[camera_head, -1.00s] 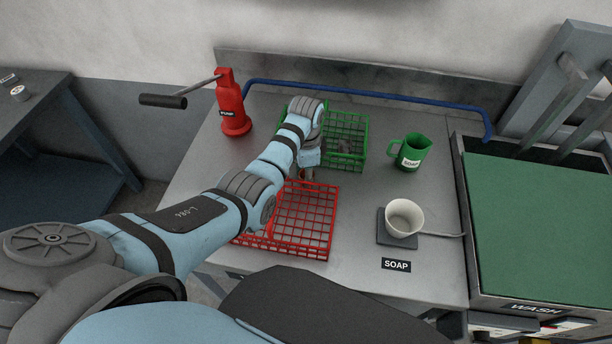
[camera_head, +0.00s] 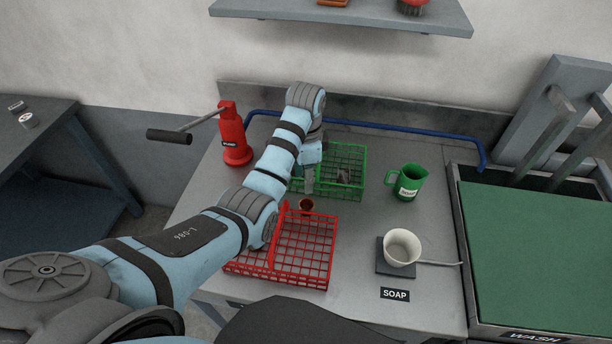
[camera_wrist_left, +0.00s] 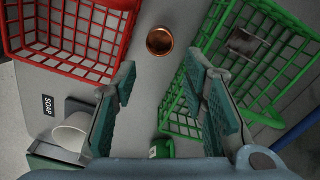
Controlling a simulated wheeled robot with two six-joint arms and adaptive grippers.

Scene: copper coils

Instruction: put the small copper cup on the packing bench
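The small copper cup (camera_head: 306,204) stands on the grey worktop between the red basket and the green basket. In the left wrist view the copper cup (camera_wrist_left: 160,40) shows its round open mouth, just beyond my fingertips and apart from them. My left gripper (camera_head: 309,184) is above and behind the cup, near the green basket. In the wrist view its two fingers (camera_wrist_left: 162,70) are spread with nothing between them. My right gripper is not in view. No bench is labelled as packing; a dark table (camera_head: 75,125) stands at the far left.
The red basket (camera_head: 305,275) is in front, and the green basket (camera_head: 345,148) behind holds a grey item. A red pump (camera_head: 236,148), green jug (camera_head: 410,182), white cup (camera_head: 402,245) on a dark pad and a wash basin (camera_head: 540,260) surround the worktop. A floor gap separates the left table.

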